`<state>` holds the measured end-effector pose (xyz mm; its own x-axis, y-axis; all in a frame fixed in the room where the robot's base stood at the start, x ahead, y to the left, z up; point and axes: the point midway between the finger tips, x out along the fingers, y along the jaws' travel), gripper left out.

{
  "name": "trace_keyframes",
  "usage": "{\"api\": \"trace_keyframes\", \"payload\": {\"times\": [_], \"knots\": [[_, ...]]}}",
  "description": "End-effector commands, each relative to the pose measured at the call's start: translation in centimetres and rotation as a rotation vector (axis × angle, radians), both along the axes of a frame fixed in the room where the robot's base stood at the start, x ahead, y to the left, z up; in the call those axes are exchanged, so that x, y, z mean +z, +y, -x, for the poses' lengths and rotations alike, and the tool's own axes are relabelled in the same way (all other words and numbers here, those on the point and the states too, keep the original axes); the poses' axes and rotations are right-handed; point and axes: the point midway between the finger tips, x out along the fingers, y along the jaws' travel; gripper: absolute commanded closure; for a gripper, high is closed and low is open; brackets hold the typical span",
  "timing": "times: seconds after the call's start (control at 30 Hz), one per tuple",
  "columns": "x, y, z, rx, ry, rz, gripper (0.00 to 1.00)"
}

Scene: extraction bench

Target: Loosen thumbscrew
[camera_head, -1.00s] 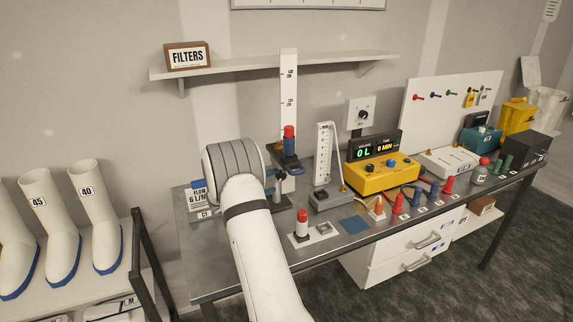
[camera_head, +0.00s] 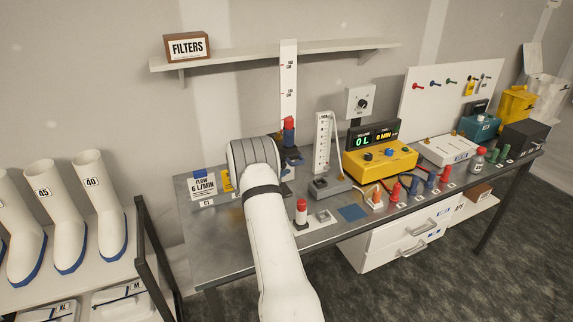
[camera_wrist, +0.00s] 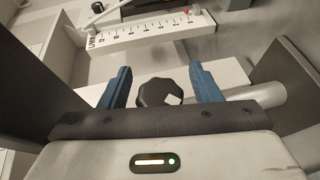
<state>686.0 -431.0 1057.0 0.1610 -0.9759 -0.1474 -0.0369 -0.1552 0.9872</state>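The thumbscrew (camera_wrist: 158,93) is a black lobed knob in the wrist view, beside a pale upright part. My gripper (camera_wrist: 161,80) has its two blue fingers apart, one on each side of the knob, with a visible gap on both sides. I cannot tell how deep the fingers reach past it.
A white graduated gauge (camera_head: 323,145) stands right of the post and a yellow control box (camera_head: 382,166) beyond it. A red-capped vial (camera_head: 301,212) stands near my forearm. The "FLOW 6 L/MIN" sign (camera_head: 202,185) is left. A shelf (camera_head: 250,63) hangs above.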

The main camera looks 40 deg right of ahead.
Motion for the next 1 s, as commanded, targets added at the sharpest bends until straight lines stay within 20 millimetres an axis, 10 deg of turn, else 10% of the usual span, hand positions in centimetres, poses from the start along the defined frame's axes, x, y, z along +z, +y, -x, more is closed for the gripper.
{"api": "trace_keyframes", "payload": {"times": [0.53,1.0], "knots": [[-0.02,-0.04,0.06,-0.001,0.000,-0.001,0.87],[-0.70,-0.09,0.15,-0.003,0.015,0.067,0.87]]}}
